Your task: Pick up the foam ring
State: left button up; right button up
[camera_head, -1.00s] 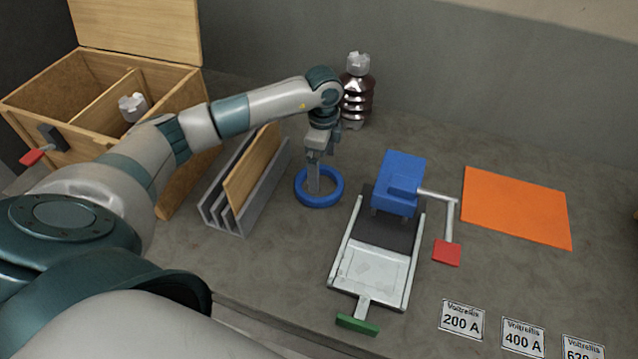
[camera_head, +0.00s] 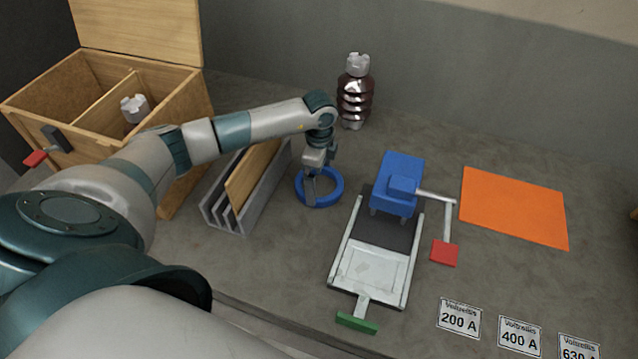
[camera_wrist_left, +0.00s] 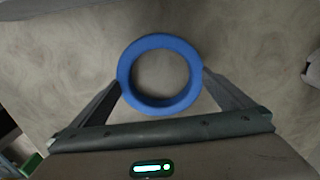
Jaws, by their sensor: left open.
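The foam ring (camera_head: 334,196) is a blue ring lying flat on the grey table. In the left wrist view the ring (camera_wrist_left: 128,74) sits between the fingertips of my left gripper (camera_wrist_left: 160,92), one finger on each side. In the head view my left gripper (camera_head: 312,190) points down over the left part of the ring. It is open; I cannot tell whether the fingers touch the ring. My right gripper is not in view.
A grey slotted rack (camera_head: 236,216) with a wooden board stands left of the ring. A blue device (camera_head: 400,180) on a sliding tray stands right. A brown insulator (camera_head: 355,95) stands behind. A wooden box (camera_head: 70,140), an orange mat (camera_head: 515,208) and label cards (camera_head: 459,318) lie further out.

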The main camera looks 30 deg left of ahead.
pick_arm(q)
jog(key=shift+f, duration=0.1)
dwell(0.4)
jog(key=c, duration=0.7)
notch_tip(320, 180, up, 10)
jog(key=b, duration=0.1)
dwell(0.3)
dwell(0.4)
